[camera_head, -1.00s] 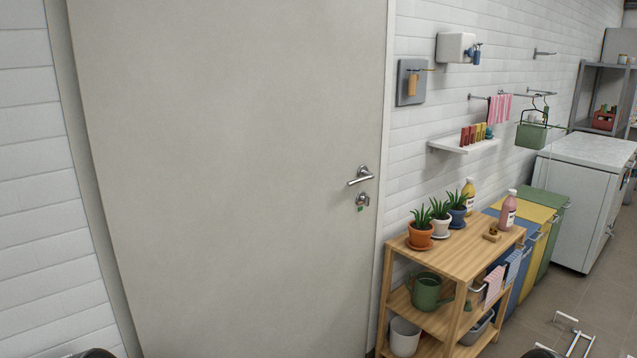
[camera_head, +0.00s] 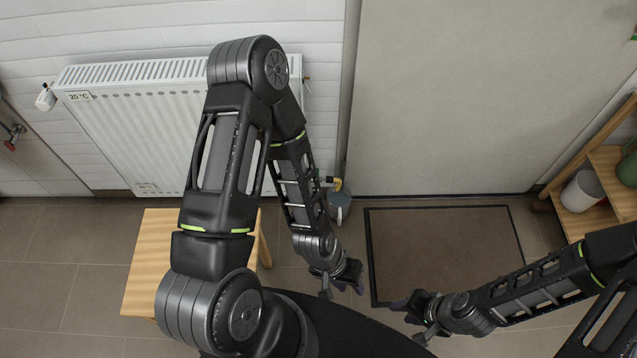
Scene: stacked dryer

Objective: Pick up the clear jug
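I cannot make out a clear jug for certain. A small grey-blue container (camera_head: 339,203) stands on the floor by the door frame, partly hidden by my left arm, and I cannot tell what it is. My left gripper (camera_head: 346,284) hangs above the floor in front of it, near the left edge of the doormat. My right gripper (camera_head: 409,308) is over the mat's lower edge, pointing left towards the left gripper. Both are small and dark here, and their finger gaps are unclear. I see nothing held in either.
A light wooden table or stool (camera_head: 150,262) stands at left, partly behind my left arm. A white radiator (camera_head: 130,130) is on the wall behind. A dark-edged doormat (camera_head: 445,250) lies before the grey door (camera_head: 470,90). A wooden shelf (camera_head: 607,165) with a white pot (camera_head: 581,191) is at right.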

